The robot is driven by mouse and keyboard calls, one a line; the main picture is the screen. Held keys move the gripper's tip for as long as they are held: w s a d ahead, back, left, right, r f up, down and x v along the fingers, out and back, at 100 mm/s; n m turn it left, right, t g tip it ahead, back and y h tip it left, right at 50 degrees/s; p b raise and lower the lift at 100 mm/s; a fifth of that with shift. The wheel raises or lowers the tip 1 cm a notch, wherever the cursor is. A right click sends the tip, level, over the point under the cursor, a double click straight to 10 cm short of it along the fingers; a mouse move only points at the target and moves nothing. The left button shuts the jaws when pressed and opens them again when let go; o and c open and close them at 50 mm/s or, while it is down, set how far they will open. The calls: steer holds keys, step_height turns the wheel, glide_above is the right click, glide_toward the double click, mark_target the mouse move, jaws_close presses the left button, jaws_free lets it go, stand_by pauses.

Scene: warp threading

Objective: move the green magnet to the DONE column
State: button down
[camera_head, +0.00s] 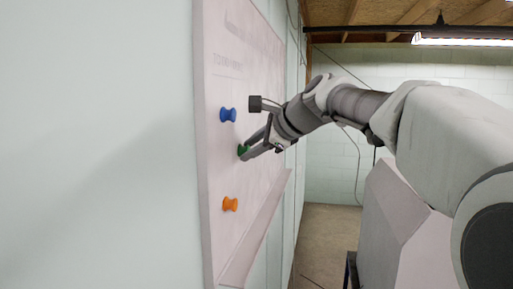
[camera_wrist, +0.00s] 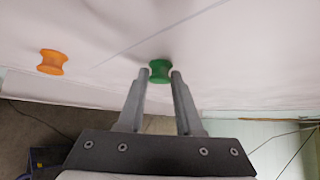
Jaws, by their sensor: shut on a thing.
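The green magnet (camera_wrist: 160,71) is on the whiteboard (camera_wrist: 235,55), between my gripper's two fingertips in the wrist view. In the head view the green magnet (camera_head: 242,150) is partly hidden by the fingers. My gripper (camera_head: 245,152) is shut on it, and it appears to be at the board's face. The gripper also shows in the wrist view (camera_wrist: 160,76). On the board (camera_head: 215,75), faint header text starts with "TO" at the upper left. The DONE heading cannot be read in either view.
A blue magnet (camera_head: 228,115) sits above the green one and an orange magnet (camera_head: 230,204) below it. The orange one also shows left of my gripper in the wrist view (camera_wrist: 52,62). A ledge (camera_head: 255,232) juts from the board's lower edge. A faint line crosses the board.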

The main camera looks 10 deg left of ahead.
steer(key=shift+w+f, duration=0.1)
steer(key=c, duration=0.5)
jaws_free()
steer(key=shift+w+a, duration=0.1)
steer(key=b+v, duration=0.2)
steer(key=v, duration=1.5)
steer(key=shift+s, duration=0.2)
steer(key=s+d+f+n+g+h+b, duration=0.1)
steer(key=s+d+f+n+h, duration=0.2)
steer(key=s+f, duration=0.4)
steer(key=s+d+f+n+h+b, duration=0.1)
steer(key=s+d+f+n+h, duration=0.2)
steer(key=f, duration=1.5)
steer(key=s+d+f+n+g+h+b, duration=0.1)
steer(key=s+d+f+n+h+b, duration=0.1)
steer(key=s+d+f+n, duration=0.3)
steer(key=s+f+n, duration=0.4)
steer(key=s+f, duration=0.3)
steer(key=f, duration=0.1)
steer(key=shift+d+f+n+g+h, duration=0.2)
steer(key=shift+d+n+g+h, duration=0.1)
steer(key=shift+h, duration=0.1)
